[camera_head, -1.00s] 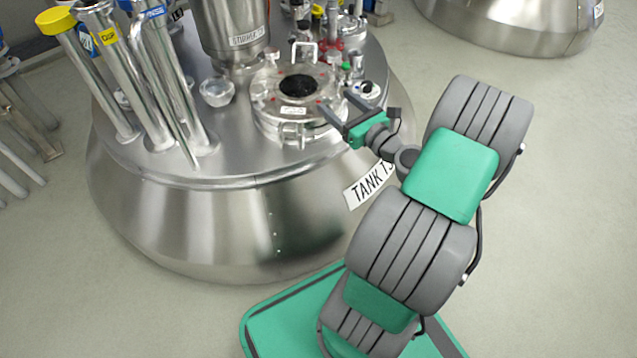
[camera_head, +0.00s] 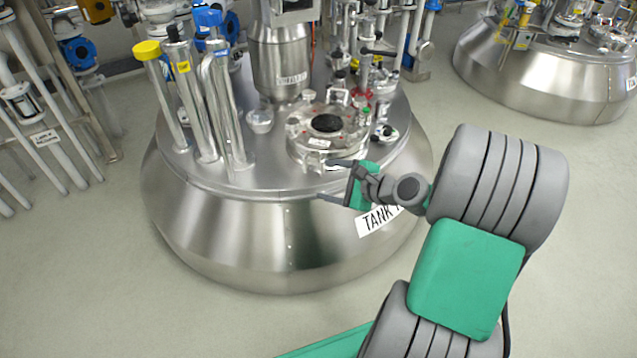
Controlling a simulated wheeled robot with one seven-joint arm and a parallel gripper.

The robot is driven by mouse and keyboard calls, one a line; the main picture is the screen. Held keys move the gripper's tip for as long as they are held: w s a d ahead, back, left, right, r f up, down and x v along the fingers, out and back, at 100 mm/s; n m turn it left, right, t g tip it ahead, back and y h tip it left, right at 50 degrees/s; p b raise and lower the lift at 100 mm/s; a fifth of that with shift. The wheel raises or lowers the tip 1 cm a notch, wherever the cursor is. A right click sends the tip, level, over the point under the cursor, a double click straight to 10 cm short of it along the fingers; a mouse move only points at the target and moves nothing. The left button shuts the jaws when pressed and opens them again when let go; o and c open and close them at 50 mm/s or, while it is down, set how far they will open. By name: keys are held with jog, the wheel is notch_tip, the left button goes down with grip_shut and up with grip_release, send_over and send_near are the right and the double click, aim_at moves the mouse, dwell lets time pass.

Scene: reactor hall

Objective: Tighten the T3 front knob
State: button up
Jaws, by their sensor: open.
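Tank T3 is the large steel vessel (camera_head: 270,240) with a partly covered "TANK T" label (camera_head: 380,220) on its front. On its top sits a round flanged manway lid (camera_head: 293,140) with a dark sight glass (camera_head: 326,123) in the middle. A small metal knob or clamp (camera_head: 313,160) shows at the lid's front edge, too small to make out clearly. My gripper (camera_head: 324,180) is open and empty, its two fingers pointing left. It is in front of the lid, near the tank's front rim, and the upper finger appears close to the front knob. Whether they touch cannot be told.
Tall steel pipes with yellow and blue caps (camera_head: 215,100) rise at the top's left. Another tank (camera_head: 550,80) is at the back right; the floor between is clear.

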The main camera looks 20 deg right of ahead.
jog(key=a+n+g, duration=0.1)
jog(key=n, duration=0.1)
jog(key=s+a+r+n+g+p, duration=0.1)
jog(key=a+n, duration=0.1)
jog(key=s+a+n+g+p, duration=0.1)
jog(key=shift+s+a+r+n+h, duration=0.2)
jog(key=shift+r+n+h, duration=0.1)
jog(key=shift+r+n, duration=0.1)
jog(key=shift+a, duration=0.1)
